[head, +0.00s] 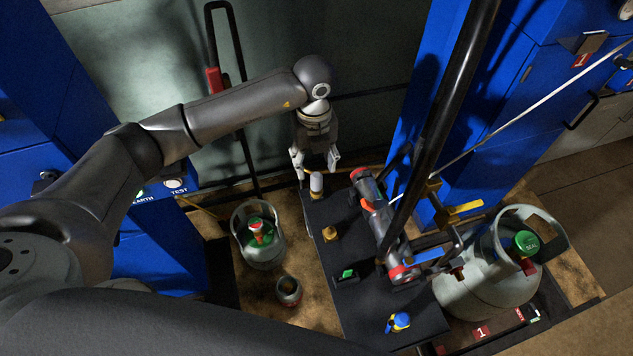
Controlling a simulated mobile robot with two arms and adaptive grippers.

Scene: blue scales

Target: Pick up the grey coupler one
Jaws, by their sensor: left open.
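My left gripper (316,167) hangs from the left arm with its two light fingers apart, pointing down. It is open and empty, just above a small pale grey and dark cylindrical piece (316,184) standing at the far left corner of a black bench top (318,215). The fingertips are close over this piece; I cannot tell whether they touch it. It may be the grey coupler, but it is too small to read any marking. A larger grey tube with red ends (378,215) lies along the bench top to the right. My right gripper is not in view.
A brass fitting (330,233), a small green-topped block (347,274) and a blue and yellow valve (398,322) sit on the bench top. A thick black bar (440,120) slants above it. Gas cylinders stand left (259,249) and right (487,283). Blue cabinets (480,110) rise behind.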

